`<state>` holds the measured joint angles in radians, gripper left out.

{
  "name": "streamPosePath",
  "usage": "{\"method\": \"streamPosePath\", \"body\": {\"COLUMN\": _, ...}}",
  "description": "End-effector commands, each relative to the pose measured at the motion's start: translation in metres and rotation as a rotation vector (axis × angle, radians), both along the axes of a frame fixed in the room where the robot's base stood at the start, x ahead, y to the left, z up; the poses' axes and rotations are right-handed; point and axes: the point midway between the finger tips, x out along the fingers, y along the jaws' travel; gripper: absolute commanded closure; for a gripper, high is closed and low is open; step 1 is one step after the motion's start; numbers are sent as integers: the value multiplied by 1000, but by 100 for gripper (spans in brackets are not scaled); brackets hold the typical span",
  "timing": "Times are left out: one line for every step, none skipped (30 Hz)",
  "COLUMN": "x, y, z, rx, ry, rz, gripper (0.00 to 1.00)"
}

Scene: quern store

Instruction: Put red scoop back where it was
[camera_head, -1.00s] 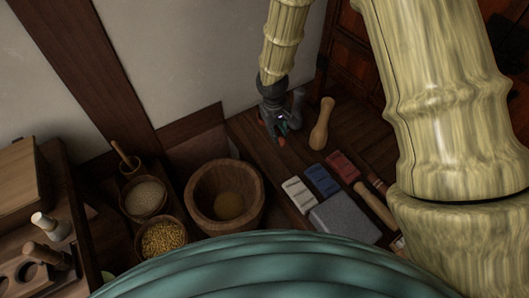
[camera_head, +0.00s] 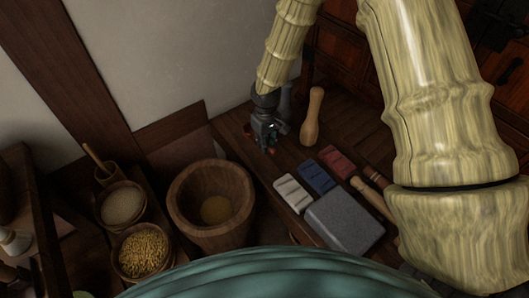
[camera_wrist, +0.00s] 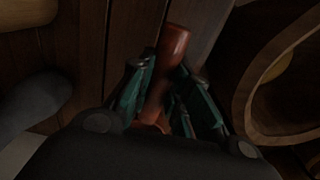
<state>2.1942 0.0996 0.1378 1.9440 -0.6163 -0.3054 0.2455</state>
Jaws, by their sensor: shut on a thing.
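The red scoop shows in the wrist view (camera_wrist: 173,42) as a smooth reddish piece between the teal fingers of my gripper (camera_wrist: 163,78). The fingers are shut on it. Its lower end is hidden by the fingers and the dark palm. In the head view my gripper (camera_head: 267,138) points down over the dark wooden bench, between the large mortar and the pale wooden pestle. Only small red bits of the scoop show by the fingers there. I cannot tell whether the scoop touches the bench.
A large wooden mortar (camera_head: 183,212) stands left of my gripper, and a pale pestle (camera_head: 313,113) stands to its right. White (camera_head: 291,193), blue (camera_head: 317,177) and red (camera_head: 337,161) blocks and a grey stone slab (camera_head: 345,222) lie nearer. Grain bowls (camera_head: 143,250) stand left.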

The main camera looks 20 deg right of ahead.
Motion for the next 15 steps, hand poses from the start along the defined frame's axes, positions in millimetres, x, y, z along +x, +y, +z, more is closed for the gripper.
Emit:
{"method": "streamPosePath", "body": {"x": 0, "y": 0, "z": -8, "rx": 0, "ry": 1, "rz": 0, "gripper": 100}}
{"method": "streamPosePath", "body": {"x": 0, "y": 0, "z": -11, "rx": 0, "ry": 1, "rz": 0, "gripper": 100}}
{"method": "streamPosePath", "body": {"x": 0, "y": 0, "z": -13, "rx": 0, "ry": 0, "rz": 0, "gripper": 100}}
{"method": "streamPosePath", "body": {"x": 0, "y": 0, "z": -14, "rx": -1, "ry": 0, "rz": 0, "gripper": 100}}
{"method": "streamPosePath", "body": {"x": 0, "y": 0, "z": -16, "rx": -1, "ry": 0, "rz": 0, "gripper": 100}}
{"method": "streamPosePath", "body": {"x": 0, "y": 0, "z": -18, "rx": -1, "ry": 0, "rz": 0, "gripper": 100}}
{"method": "streamPosePath", "body": {"x": 0, "y": 0, "z": -21, "rx": -1, "ry": 1, "rz": 0, "gripper": 100}}
{"method": "streamPosePath", "body": {"x": 0, "y": 0, "z": -25, "rx": 0, "ry": 1, "rz": 0, "gripper": 100}}
{"method": "streamPosePath", "body": {"x": 0, "y": 0, "z": -30, "rx": -1, "ry": 2, "rz": 0, "gripper": 100}}
{"method": "streamPosePath", "body": {"x": 0, "y": 0, "z": -34, "rx": 0, "ry": 1, "rz": 1, "gripper": 100}}
{"method": "streamPosePath", "body": {"x": 0, "y": 0, "z": -38, "rx": 0, "ry": 1, "rz": 1, "gripper": 100}}
{"method": "streamPosePath", "body": {"x": 0, "y": 0, "z": -43, "rx": 0, "ry": 0, "rz": 0, "gripper": 100}}
{"method": "streamPosePath", "body": {"x": 0, "y": 0, "z": -46, "rx": 0, "ry": 0, "rz": 0, "gripper": 100}}
{"method": "streamPosePath", "body": {"x": 0, "y": 0, "z": -49, "rx": 0, "ry": 0, "rz": 0, "gripper": 100}}
{"method": "streamPosePath", "body": {"x": 0, "y": 0, "z": -50, "rx": 0, "ry": 0, "rz": 0, "gripper": 100}}
